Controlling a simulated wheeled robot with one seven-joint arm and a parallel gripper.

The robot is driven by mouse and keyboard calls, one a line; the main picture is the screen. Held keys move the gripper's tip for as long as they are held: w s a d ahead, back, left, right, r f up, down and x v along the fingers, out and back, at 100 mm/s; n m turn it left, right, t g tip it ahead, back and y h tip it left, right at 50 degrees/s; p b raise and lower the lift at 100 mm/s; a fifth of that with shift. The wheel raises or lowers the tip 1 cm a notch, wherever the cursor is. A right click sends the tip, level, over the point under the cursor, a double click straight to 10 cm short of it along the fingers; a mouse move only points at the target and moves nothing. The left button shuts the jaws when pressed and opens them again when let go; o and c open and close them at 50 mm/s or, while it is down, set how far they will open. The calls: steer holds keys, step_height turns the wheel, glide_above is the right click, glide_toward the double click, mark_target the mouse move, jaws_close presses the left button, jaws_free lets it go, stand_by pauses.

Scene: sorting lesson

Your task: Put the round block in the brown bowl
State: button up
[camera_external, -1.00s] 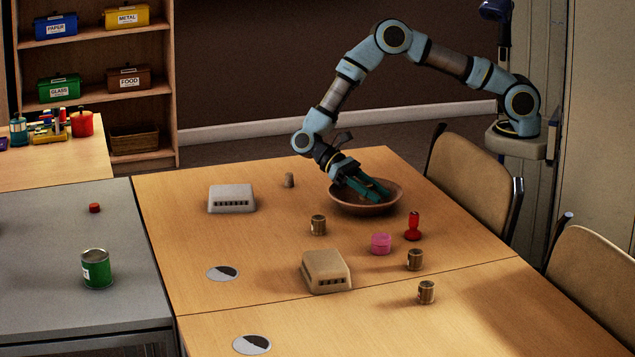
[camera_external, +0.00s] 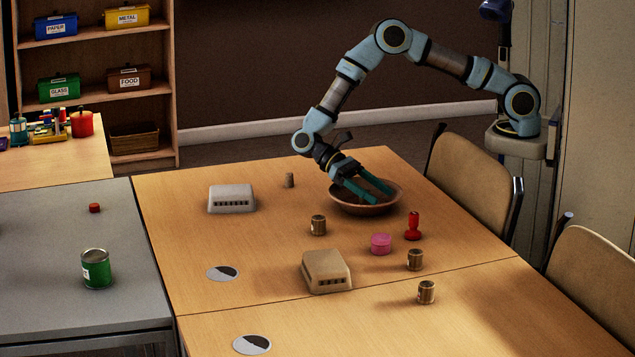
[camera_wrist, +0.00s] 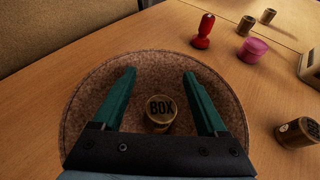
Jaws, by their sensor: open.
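The brown bowl (camera_external: 365,209) sits on the wooden table, below my gripper. In the wrist view the bowl (camera_wrist: 150,62) has a speckled brown inside. A round golden-brown block (camera_wrist: 160,108) with "BOX" on its top is in the bowl. My gripper (camera_external: 381,196) reaches down into the bowl with its green fingers spread. In the wrist view my gripper (camera_wrist: 159,74) is open, one finger on each side of the block, with a gap at both sides. The block is hidden in the external view.
Near the bowl stand a red peg-shaped piece (camera_external: 413,228), a pink round piece (camera_external: 381,244) and several brass-coloured cylinders, one (camera_external: 318,225) at its front left. A white slotted box (camera_external: 232,199) and a beige one (camera_external: 326,272) stand farther left and in front. Chairs line the right.

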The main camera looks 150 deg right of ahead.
step_height(320, 180, up, 7)
steer(key=p, duration=0.5)
steer(key=shift+p, duration=0.4)
steer(key=a+n+g, duration=0.1)
steer(key=a, duration=0.1)
steer(key=a+r+n+h, duration=0.1)
steer(key=a, duration=0.1)
steer(key=w+a+n+g+h, duration=0.1)
steer(key=a, duration=0.1)
steer(key=shift+a+r+g, duration=0.15)
steer(key=shift+a+g, duration=0.15)
steer(key=s+a+r+n+t+h, duration=0.1)
steer(key=s+a+r+n+h, duration=0.2)
steer(key=a+n, duration=0.5)
steer(key=s+a+r+n+t+h, duration=0.1)
steer(key=s+a+r+n+h, duration=0.3)
steer(key=a, duration=0.6)
steer(key=s+n+h, duration=0.2)
steer(key=n+h, duration=0.1)
steer(key=h, duration=0.1)
steer(key=shift+a+r+n+p, duration=0.15)
steer(key=shift+r+n+p, duration=0.05)
steer(key=shift+n+p, duration=0.2)
